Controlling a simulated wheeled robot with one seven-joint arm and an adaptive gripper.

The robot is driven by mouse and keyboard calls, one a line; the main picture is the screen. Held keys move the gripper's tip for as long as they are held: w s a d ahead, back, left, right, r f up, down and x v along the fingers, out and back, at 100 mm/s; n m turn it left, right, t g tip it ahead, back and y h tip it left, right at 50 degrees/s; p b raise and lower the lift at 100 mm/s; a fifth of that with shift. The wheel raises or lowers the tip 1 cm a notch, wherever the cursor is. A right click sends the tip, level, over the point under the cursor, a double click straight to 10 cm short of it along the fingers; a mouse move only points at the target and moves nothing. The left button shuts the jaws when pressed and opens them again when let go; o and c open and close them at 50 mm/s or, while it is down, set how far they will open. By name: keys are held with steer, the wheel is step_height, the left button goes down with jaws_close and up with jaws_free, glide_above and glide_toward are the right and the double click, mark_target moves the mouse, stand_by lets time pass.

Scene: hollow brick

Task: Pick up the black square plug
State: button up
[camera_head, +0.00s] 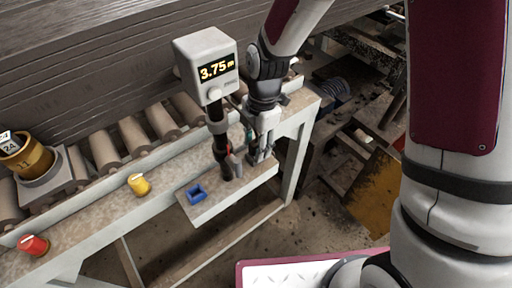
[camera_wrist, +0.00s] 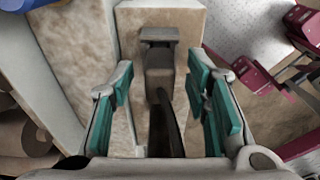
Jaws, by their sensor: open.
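My gripper (camera_head: 262,155) points down over the right end of the front ledge (camera_head: 228,199) in the head view. In the wrist view its two teal-padded fingers are open, with a gap between them (camera_wrist: 160,82). A dark grey, square-ended piece (camera_wrist: 160,60), which looks like the black square plug, lies in view between the fingers above pale stone. I cannot tell whether a finger touches it. In the head view the plug cannot be made out clearly behind the fingers.
A grey meter (camera_head: 207,65) reading 3.75 on a dark post stands just left of my gripper. A blue square hollow piece (camera_head: 197,193) sits on the ledge. A yellow knob (camera_head: 139,184), red knob (camera_head: 33,245) and brass weight (camera_head: 28,160) are further left, beside rollers (camera_head: 133,136).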

steer(key=shift+c, duration=0.3)
jaws_close()
steer(key=shift+r, duration=0.1)
